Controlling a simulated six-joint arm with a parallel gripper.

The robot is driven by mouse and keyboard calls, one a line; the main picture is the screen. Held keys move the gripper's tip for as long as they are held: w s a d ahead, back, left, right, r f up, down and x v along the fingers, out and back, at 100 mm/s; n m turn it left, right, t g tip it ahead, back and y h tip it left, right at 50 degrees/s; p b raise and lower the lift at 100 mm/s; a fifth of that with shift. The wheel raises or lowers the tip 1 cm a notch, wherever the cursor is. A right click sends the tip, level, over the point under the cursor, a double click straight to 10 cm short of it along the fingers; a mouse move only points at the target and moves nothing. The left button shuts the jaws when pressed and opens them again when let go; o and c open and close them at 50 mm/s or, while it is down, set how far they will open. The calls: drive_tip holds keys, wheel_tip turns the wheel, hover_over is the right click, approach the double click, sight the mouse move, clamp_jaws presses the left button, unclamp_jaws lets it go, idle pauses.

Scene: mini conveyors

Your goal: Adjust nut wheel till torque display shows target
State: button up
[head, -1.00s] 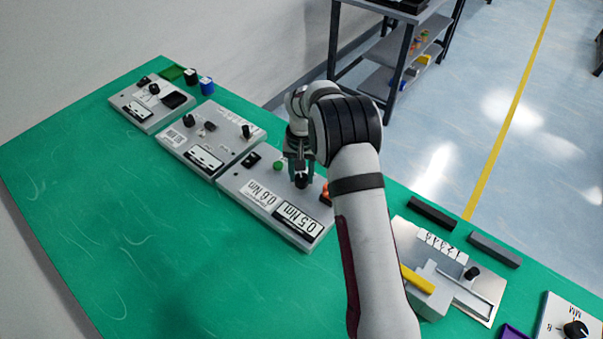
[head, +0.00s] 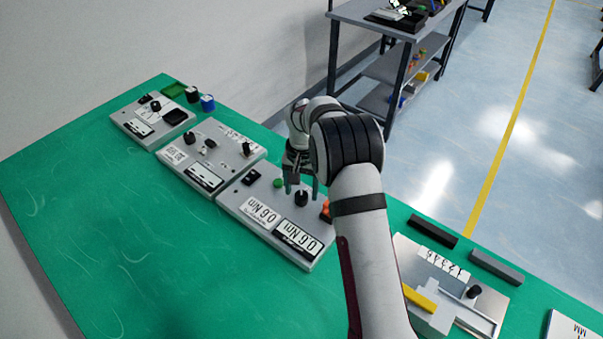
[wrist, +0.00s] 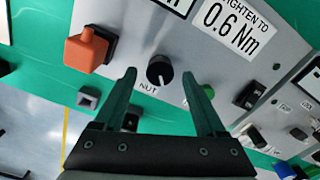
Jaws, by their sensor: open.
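The black nut wheel (wrist: 160,71) sits on the grey torque panel, above the label NUT; it also shows in the head view (head: 301,197). My gripper (wrist: 161,86) is open, with its two fingers on either side of the wheel and clear gaps to it in the wrist view. In the head view my gripper (head: 301,184) is upright just above or around the wheel. The torque display (head: 298,238) reads 0.6 Nm. The target label (head: 260,212) also reads 0.6 Nm, and in the wrist view it says TIGHTEN TO 0.6 Nm (wrist: 229,28).
An orange block (wrist: 88,50) and a green button (wrist: 208,91) stand close to the wheel. A black switch (wrist: 249,94) is farther right. Other panels (head: 211,160) stand to the left, and a slider panel (head: 450,287) to the right. The green table front is clear.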

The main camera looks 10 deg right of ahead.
sight(302, 195)
wheel_tip(302, 195, up, 14)
drive_tip(key=shift+r, duration=0.25)
drive_tip(key=s+r+y, duration=0.1)
drive_tip(key=s+r, duration=0.2)
drive_tip(key=s, duration=0.9)
drive_tip(key=s+r, duration=0.4)
drive_tip(key=s, duration=0.9)
drive_tip(key=s+f+m, duration=0.1)
drive_tip(key=s+f, duration=0.4)
drive_tip(key=s, duration=0.6)
drive_tip(key=shift+s+y, duration=0.4)
